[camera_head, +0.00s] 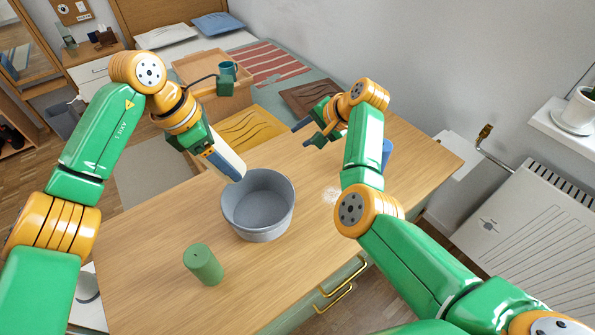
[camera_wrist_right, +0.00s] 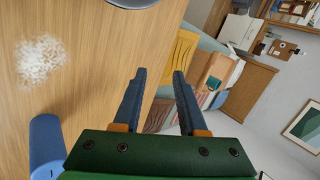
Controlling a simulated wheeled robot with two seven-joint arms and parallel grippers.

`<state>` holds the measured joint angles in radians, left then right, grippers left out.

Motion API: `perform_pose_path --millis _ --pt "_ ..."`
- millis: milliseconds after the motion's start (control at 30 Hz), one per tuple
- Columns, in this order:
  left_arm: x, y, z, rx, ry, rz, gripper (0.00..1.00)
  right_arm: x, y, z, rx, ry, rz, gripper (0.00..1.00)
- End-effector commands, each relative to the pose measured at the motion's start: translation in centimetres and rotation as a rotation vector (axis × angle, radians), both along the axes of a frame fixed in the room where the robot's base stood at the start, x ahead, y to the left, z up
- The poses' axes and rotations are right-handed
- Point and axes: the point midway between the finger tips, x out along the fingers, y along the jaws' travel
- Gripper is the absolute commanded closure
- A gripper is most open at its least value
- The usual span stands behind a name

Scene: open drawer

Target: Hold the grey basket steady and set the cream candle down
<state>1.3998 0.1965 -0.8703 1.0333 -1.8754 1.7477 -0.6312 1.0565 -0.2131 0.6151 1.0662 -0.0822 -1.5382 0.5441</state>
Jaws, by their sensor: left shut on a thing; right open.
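The grey basket (camera_head: 258,222) stands upright on the wooden table, and its visible inside looks empty. A bit of its rim (camera_wrist_right: 133,3) shows at the top of the right wrist view. My left gripper (camera_head: 236,176) is shut on the basket's back left rim; the exact contact is partly hidden by the fingers. My right gripper (camera_head: 304,135) is open and empty above the table's far side, behind and right of the basket. Its two fingers, apart with nothing between them, also show in the right wrist view (camera_wrist_right: 157,78). I cannot make out a cream candle in either view.
A green cylinder (camera_head: 203,265) stands left of and in front of the basket. A blue object (camera_head: 387,152) stands near the right arm. A white speckled patch (camera_wrist_right: 40,62) lies on the table right of the basket. The table's front left is clear.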

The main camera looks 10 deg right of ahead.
Motion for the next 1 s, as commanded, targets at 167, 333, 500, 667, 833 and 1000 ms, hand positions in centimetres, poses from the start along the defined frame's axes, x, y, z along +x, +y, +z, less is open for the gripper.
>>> perform_pose_path --millis 167,333,500,667,833,1000 --pt "0.0 0.0 0.0 -0.001 0.000 0.000 1.00 -7.2 4.0 -1.7 -0.360 0.242 0.479 0.59" --pt "0.0 0.0 0.0 -0.001 0.000 0.000 1.00 -10.0 4.2 -2.1 -0.479 0.345 0.633 0.59" --pt "0.0 0.0 0.0 -0.001 0.000 0.000 1.00 -10.0 4.6 -5.7 -0.479 0.353 0.638 0.59" --pt "0.0 0.0 0.0 -0.001 0.000 0.000 1.00 -9.9 5.1 -9.7 -0.477 0.351 0.637 0.59" --pt "0.0 0.0 0.0 -0.001 -0.001 0.000 1.00 -9.8 5.4 -12.6 -0.477 0.347 0.634 0.59" --pt "0.0 0.0 0.0 -0.001 -0.001 0.000 1.00 -9.7 5.5 -13.5 -0.476 0.345 0.633 0.59"
